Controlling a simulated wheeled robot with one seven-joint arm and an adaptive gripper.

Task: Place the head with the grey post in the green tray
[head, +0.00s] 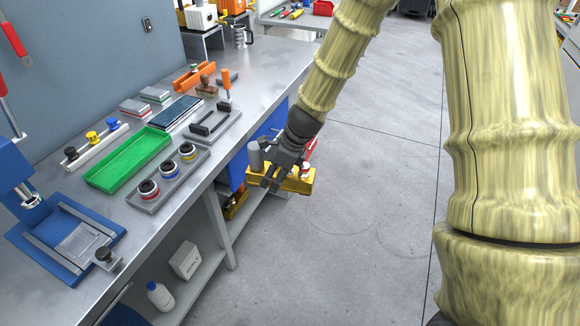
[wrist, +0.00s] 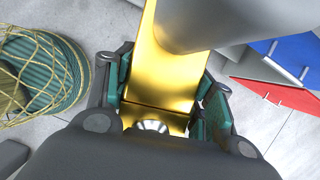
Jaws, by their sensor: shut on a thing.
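The head is a gold-yellow block (head: 305,186) with a thick grey post (head: 255,157) standing at its left end. My gripper (head: 275,180) is shut on the block and holds it in the air beyond the bench's edge, above the floor. In the wrist view the gold block (wrist: 165,75) lies between the two fingers, with the grey post (wrist: 215,20) large at the top. The green tray (head: 128,160) lies on the bench to the left of my gripper. It looks empty.
A grey tray with several small pots (head: 168,182) sits between the green tray and the bench's front edge. A blue press (head: 65,240) stands at near left. A black fixture (head: 212,122) and an upright orange-handled tool (head: 226,85) are farther back. The floor (head: 370,200) is clear.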

